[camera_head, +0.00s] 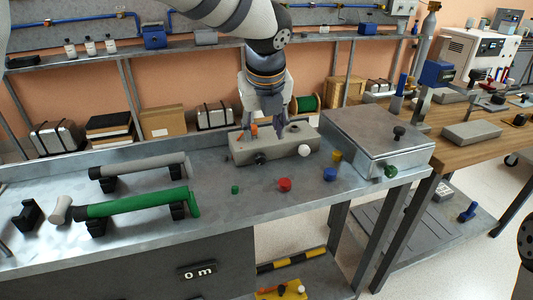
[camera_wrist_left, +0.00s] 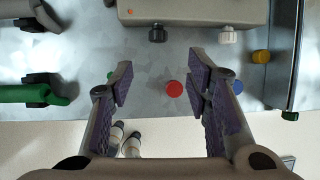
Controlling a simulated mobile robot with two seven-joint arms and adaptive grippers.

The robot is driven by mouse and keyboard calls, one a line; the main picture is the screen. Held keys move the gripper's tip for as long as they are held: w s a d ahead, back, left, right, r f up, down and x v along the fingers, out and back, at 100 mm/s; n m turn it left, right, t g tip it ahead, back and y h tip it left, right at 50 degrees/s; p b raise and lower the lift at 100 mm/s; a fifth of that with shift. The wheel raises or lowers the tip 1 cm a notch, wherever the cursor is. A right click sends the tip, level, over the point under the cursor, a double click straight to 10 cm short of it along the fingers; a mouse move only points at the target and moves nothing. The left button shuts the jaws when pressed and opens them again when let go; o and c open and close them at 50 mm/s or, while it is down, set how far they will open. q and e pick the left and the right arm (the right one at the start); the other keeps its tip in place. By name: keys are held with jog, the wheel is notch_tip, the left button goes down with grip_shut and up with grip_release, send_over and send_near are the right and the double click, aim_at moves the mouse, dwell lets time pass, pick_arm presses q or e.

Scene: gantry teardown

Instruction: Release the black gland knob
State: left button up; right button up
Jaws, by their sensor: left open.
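The black gland knob (camera_head: 259,158) sticks out of the front face of a long grey block (camera_head: 280,149) on the metal bench. The knob also shows in the left wrist view (camera_wrist_left: 157,34), at the block's front edge, with nothing gripping it. A white knob (camera_head: 304,150) is on the same face, to its right. My left gripper (camera_head: 264,131) hangs over the block, its jaws spread. In the left wrist view its fingers (camera_wrist_left: 160,78) are wide apart and empty, and the black knob lies beyond the gap between them. My right gripper is not in view.
Loose red (camera_head: 284,184), green (camera_head: 235,189), blue (camera_head: 330,173) and yellow (camera_head: 336,157) pieces lie in front of the block. A grey box (camera_head: 372,133) stands to the right. Green (camera_head: 135,203) and grey (camera_head: 140,166) tubes rest on black supports to the left.

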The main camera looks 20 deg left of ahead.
aim_at(262, 160)
pick_arm(q)
jog(key=b+x, duration=0.1)
jog(key=x, duration=1)
jog(key=shift+a+f, duration=0.15)
jog(key=shift+f, duration=0.15)
jog(key=shift+c, duration=0.3)
grip_shut()
